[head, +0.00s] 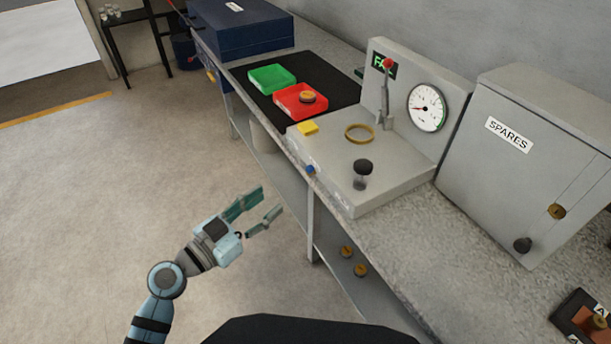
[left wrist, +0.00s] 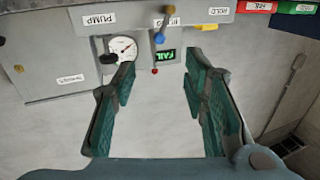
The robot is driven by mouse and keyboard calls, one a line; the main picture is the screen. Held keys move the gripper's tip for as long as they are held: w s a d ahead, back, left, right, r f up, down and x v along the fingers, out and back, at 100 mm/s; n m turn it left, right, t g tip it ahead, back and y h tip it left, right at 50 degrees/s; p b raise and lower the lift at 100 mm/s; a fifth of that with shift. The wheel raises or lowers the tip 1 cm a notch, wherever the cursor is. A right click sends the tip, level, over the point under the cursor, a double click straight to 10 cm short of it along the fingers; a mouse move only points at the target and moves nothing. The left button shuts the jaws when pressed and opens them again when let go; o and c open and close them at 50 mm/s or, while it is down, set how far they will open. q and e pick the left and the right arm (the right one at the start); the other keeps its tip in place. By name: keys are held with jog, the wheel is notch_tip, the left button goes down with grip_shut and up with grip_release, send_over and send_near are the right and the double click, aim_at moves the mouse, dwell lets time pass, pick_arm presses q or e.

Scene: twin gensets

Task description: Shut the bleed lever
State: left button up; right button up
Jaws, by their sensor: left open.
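The test rig (head: 410,160) is a pale grey bench unit with a gauge and a screen reading FAIL. A small lever with a blue knob (head: 310,170) sticks out from its front edge; I take it to be the bleed lever. In the left wrist view the blue knob (left wrist: 159,38) hangs from a short brass stem beside a partly hidden label. My left gripper (head: 268,200) is open and empty, out in front of the bench and apart from the lever. Its two green-padded fingers (left wrist: 160,76) frame the rig in the wrist view. My right gripper is not in view.
A red-knobbed upright lever (head: 388,62), a black pump knob (head: 363,167) and a brass ring (head: 359,133) are on the rig. Green (head: 271,78) and red (head: 300,101) trays lie left of it, the SPARES cabinet (head: 510,150) right. The floor in front is clear.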

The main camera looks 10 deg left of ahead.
aim_at(307, 171)
pick_arm(q)
jog(key=b+x, duration=0.3)
jog(key=x, duration=1)
jog(key=shift+w+d+r+b, duration=0.1)
jog(key=shift+w+d+b, duration=0.1)
jog(key=shift+b, duration=0.15)
jog(key=shift+c, duration=0.4)
